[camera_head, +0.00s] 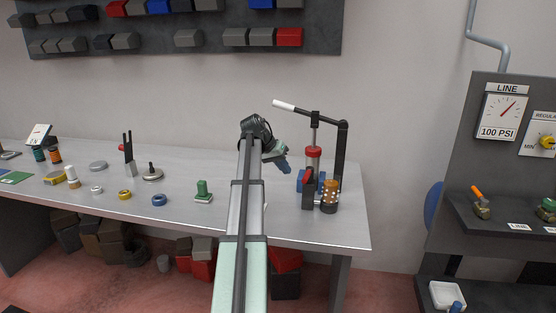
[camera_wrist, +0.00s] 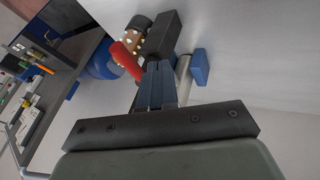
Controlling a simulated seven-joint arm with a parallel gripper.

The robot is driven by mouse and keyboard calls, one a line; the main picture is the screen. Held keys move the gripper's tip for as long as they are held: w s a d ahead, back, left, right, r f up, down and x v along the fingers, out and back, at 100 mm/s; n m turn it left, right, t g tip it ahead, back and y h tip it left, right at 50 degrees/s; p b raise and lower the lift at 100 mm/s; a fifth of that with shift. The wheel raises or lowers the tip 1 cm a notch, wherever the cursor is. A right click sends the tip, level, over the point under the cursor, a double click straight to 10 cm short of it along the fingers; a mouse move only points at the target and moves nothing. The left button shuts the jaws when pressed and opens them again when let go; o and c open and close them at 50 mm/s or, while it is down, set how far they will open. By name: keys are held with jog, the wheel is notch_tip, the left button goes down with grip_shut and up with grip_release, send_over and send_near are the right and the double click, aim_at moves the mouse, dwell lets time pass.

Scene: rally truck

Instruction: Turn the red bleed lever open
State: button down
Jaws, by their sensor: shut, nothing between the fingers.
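The red bleed lever (camera_head: 307,176) sits low on the front of a black hand pump with an upright cylinder at the right end of the bench. In the wrist view the red lever (camera_wrist: 126,60) lies just left of my fingertips, beside a black block (camera_wrist: 165,33) and a brown, white-dotted cylinder (camera_wrist: 131,41). My gripper (camera_head: 285,168) is shut and empty, with its blue fingers pointing down toward the pump from its upper left. The fingers (camera_wrist: 157,68) look close to the lever; I cannot tell whether they touch it.
The pump's long handle (camera_head: 310,112) with a white grip reaches left above my gripper. A green stamp-like piece (camera_head: 203,191) and a blue ring (camera_head: 159,200) lie left of my arm. The bench (camera_head: 300,230) is bare in front of the pump.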

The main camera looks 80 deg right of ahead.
jog(key=shift+s+a+f, duration=0.1)
jog(key=shift+s+f, duration=0.15)
jog(key=shift+s, duration=0.45)
jog(key=shift+s+f, duration=0.2)
jog(key=shift+s, duration=0.5)
jog(key=shift+s+a+f, duration=0.1)
jog(key=shift+s+f, duration=0.15)
jog(key=shift+s, duration=0.45)
jog(key=shift+d, duration=0.1)
jog(key=shift+s+a+f, duration=0.1)
jog(key=shift+s+a, duration=0.1)
jog(key=shift+s, duration=0.35)
jog(key=shift+s+a, duration=0.2)
jog(key=shift+s, duration=0.35)
send_near(304, 177)
jog(key=w, duration=0.1)
jog(key=w+r, duration=0.1)
jog(key=w, duration=0.1)
jog(key=w+r, duration=0.1)
jog(key=w, duration=0.1)
jog(key=shift+a+r, duration=0.15)
jog(key=shift+a, duration=0.2)
